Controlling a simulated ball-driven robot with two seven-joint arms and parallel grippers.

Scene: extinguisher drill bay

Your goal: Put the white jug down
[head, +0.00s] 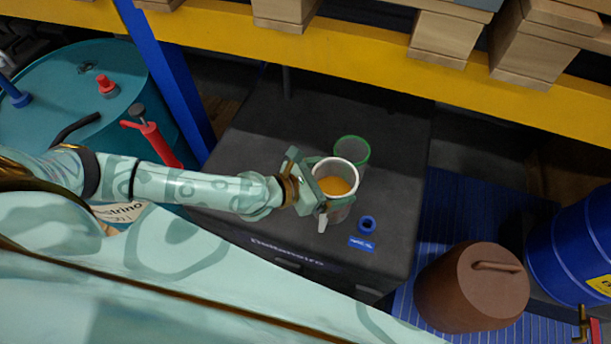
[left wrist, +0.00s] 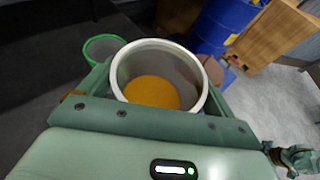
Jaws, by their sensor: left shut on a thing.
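The white jug (head: 347,163) holds something orange-yellow and looks roughly upright. My left gripper (head: 322,187) is shut on the jug's side, with a finger on each side of it. The jug is over the black case top (head: 250,150); whether its base touches the top is hidden. In the left wrist view the jug's white rim (left wrist: 201,99) and its contents show between the fingers. What seems to be my right gripper (left wrist: 298,157) is small at the lower right of that view, and its jaws are unclear.
A clear green-rimmed container (head: 352,141) stands just behind the jug. A small blue ring (head: 367,224) and a blue label (head: 361,243) are in front on the case. A brown lidded pot (head: 470,290) and blue drum (head: 570,245) stand right. A yellow shelf beam (head: 330,52) crosses behind.

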